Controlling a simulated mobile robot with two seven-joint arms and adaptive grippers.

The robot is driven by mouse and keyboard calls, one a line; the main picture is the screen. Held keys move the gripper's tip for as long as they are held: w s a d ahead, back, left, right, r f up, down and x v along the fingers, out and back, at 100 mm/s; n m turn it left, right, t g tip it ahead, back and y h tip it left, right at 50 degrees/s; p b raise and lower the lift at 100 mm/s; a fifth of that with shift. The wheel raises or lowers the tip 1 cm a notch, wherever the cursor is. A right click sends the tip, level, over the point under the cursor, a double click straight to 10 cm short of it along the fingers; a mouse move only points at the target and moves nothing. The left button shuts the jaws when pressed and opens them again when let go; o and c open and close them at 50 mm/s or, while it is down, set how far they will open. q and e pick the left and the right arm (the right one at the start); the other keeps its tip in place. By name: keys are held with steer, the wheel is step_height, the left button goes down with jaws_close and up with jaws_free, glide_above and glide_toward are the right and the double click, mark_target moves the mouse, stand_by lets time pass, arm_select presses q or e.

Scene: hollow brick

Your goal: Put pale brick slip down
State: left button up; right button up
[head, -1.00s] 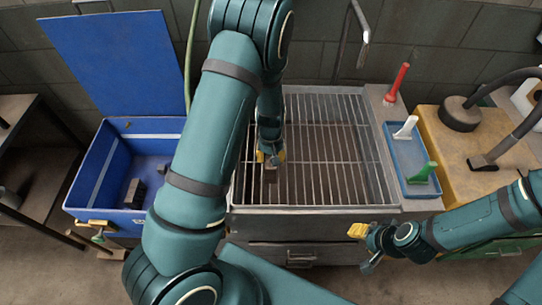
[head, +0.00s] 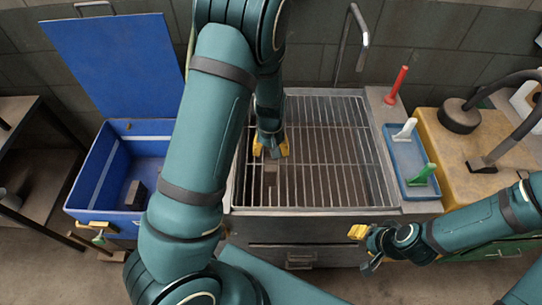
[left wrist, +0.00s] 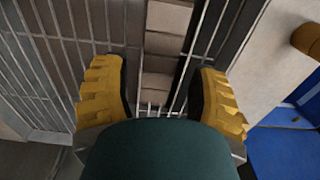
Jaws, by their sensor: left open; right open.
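The pale brick slip (head: 271,169) shows as a small brownish piece at the left part of the wire rack (head: 330,170), just below my left gripper (head: 270,150). In the left wrist view, a pale, blocky surface (left wrist: 165,45) lies between and beyond the two yellow fingers of my left gripper (left wrist: 161,95). The fingers are wide apart, with gaps on both sides. My arm hides part of the rack's left side in the head view. My right gripper (head: 364,246) is open and empty at the rack's front right, off the rack.
An open blue box (head: 88,180) with a dark block (head: 135,194) inside stands at left. A blue tray (head: 420,191) holds a white tool (head: 405,129) and a green tool (head: 423,174). A red tool (head: 397,85) stands behind it. Most of the rack is clear.

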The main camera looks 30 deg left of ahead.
arm_select(q)
step_height(320, 180, up, 7)
steer(key=shift+r+p, duration=0.2)
steer(key=shift+p, duration=0.15)
steer(key=shift+s+f, duration=0.1)
stand_by(0.4)
